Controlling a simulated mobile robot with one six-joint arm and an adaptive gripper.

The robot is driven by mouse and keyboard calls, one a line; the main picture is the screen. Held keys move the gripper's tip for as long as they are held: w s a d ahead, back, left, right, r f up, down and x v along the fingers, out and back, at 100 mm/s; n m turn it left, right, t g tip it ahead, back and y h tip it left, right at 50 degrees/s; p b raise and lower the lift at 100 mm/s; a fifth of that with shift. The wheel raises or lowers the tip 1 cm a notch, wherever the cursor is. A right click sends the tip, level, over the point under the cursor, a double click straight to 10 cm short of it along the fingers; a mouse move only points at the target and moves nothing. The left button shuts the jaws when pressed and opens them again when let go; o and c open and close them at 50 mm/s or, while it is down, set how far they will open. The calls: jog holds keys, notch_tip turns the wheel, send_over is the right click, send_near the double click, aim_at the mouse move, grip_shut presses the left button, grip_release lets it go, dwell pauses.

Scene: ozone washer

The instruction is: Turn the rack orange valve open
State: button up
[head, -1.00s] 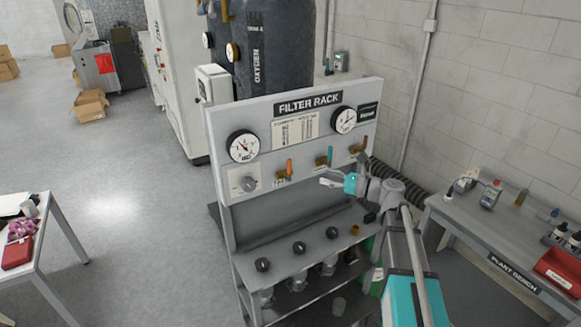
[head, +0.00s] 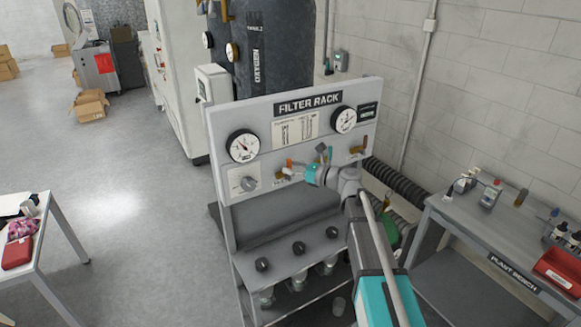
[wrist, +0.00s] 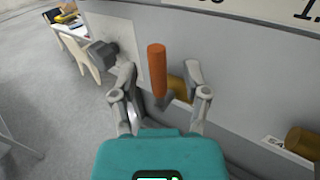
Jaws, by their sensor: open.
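The orange valve lever (wrist: 157,72) stands upright on the filter rack panel, in front of a brass fitting (wrist: 180,88). My gripper (wrist: 160,84) is open, with one finger on each side of the lever in the wrist view. A gap shows between the lever and each finger. In the head view, my gripper (head: 287,173) is at the panel's left valve, and only the top of the orange lever (head: 289,162) shows above it. The rest of that valve is hidden by the gripper.
A grey knob (wrist: 102,54) sits left of the gripper on the panel. A teal-handled valve (head: 330,155), partly hidden by my arm, and another brass valve (head: 359,146) are to the right. The rack shelf (head: 285,232) with black knobs lies below.

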jog(key=shift+w+a, duration=0.25)
jog(key=shift+a, duration=0.2)
grip_shut()
